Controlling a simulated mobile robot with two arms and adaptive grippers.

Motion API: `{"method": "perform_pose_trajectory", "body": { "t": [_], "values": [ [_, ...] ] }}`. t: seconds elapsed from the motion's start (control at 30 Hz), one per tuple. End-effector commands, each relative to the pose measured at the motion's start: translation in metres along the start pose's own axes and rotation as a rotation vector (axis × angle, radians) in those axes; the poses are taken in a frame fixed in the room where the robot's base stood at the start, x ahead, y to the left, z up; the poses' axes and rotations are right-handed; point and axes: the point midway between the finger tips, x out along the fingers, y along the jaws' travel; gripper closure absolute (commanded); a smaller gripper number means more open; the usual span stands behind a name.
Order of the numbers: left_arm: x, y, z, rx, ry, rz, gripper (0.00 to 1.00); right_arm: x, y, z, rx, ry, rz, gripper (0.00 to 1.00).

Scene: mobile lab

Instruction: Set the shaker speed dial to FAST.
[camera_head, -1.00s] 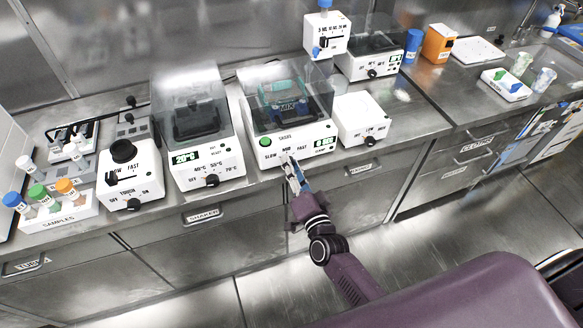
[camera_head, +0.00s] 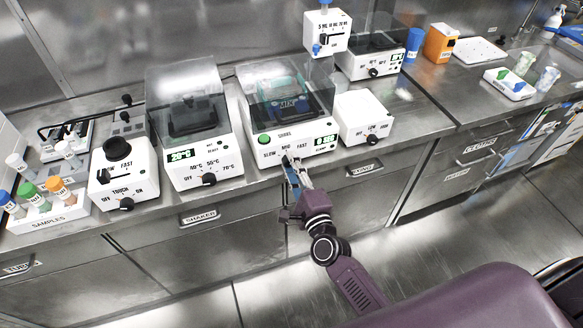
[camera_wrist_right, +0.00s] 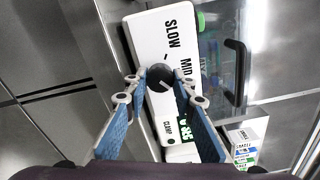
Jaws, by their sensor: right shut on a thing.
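The shaker (camera_head: 290,110) is a white box with a clear lid, a green button and a lit green display at the middle of the bench. Its front carries the labels SLOW and MID; they also show in the wrist view. My right gripper (camera_head: 290,161) reaches its front panel from below. In the wrist view the black round speed dial (camera_wrist_right: 160,80) sits between the fingertips of my right gripper (camera_wrist_right: 160,76), which is shut on it. A light pointer mark shows on the dial. My left gripper is out of view.
A heater-like box (camera_head: 196,135) with a clear lid stands left of the shaker, and a white box with a dial (camera_head: 362,117) stands right. A vortex mixer (camera_head: 125,175) and sample rack (camera_head: 48,212) are farther left. Drawer handles lie below the bench edge.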

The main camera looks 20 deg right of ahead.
Motion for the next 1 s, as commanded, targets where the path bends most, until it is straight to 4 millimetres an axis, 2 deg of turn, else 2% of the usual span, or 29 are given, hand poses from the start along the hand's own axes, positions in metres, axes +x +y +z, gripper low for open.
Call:
{"method": "perform_pose_trajectory", "body": {
  "t": [0.4, 0.93, 0.97, 1.0],
  "values": [
    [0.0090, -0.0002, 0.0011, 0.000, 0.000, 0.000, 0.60, -0.0005, 0.0022, -0.0001, 0.176, 0.000, 0.003, 1.00],
    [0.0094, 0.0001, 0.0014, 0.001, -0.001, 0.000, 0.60, -0.0006, 0.0021, 0.0000, 0.198, 0.001, 0.003, 1.00],
    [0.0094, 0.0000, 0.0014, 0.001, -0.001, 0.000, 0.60, -0.0006, 0.0022, 0.0000, 0.198, 0.001, 0.003, 0.74],
    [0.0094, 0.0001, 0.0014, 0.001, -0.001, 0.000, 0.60, -0.0006, 0.0021, 0.0000, 0.198, 0.001, 0.003, 0.70]
  ]
}}
